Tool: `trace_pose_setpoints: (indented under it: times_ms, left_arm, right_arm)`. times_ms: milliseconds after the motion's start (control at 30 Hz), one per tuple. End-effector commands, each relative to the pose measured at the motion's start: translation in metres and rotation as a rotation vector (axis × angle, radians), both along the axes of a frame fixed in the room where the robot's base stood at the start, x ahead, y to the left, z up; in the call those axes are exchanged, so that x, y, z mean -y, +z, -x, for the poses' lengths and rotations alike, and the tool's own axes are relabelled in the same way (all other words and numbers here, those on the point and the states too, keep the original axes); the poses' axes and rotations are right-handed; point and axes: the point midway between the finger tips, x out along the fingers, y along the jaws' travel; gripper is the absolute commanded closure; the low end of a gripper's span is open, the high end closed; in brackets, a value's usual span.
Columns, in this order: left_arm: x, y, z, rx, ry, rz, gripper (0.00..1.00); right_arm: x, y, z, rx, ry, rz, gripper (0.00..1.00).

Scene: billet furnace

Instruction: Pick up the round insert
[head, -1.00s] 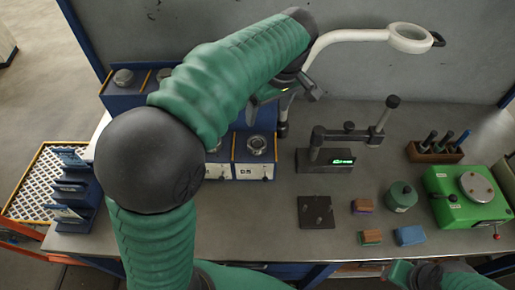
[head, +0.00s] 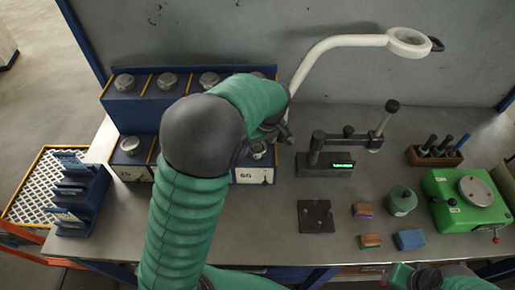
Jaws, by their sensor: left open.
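Several round metal inserts sit in a blue rack (head: 138,109) with two rows at the back left of the bench. In the front row, one round insert (head: 258,151) shows above the white label reading 60, and another round insert (head: 130,145) is at the left end. My left arm reaches over the rack and hides its middle. My left gripper (head: 284,134) is open, just above and right of the insert at the label 60. Its fingers are small and partly hidden, and I see nothing between them.
A white ring lamp (head: 408,41) arches over the back. A dark gauge stand (head: 325,164) is right of the rack. A black plate (head: 316,216), small blocks (head: 410,239), a green canister (head: 402,200) and a green machine (head: 465,200) stand farther right. The front middle bench is clear.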

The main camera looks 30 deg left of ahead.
Motion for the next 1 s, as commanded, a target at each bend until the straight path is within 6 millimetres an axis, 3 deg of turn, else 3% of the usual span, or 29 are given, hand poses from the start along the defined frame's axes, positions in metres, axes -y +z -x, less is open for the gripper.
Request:
trace_pose_setpoints:
  times_ms: [167,767,1000]
  left_arm:
    - [0.0,0.0005,0.0003,0.001,0.0,0.0,0.21]
    - [0.0002,0.0006,-0.0002,0.001,0.0,0.0,1.0]
    - [0.0,0.0017,-0.001,0.003,-0.001,-0.001,1.0]
  right_arm:
    - [0.0,-0.0002,0.0001,0.0,0.0,0.0,0.64]
    - [0.0,-0.0002,0.0001,0.0,0.0,0.0,0.64]
    - [0.0,-0.0001,0.0,0.0,0.0,0.0,0.64]
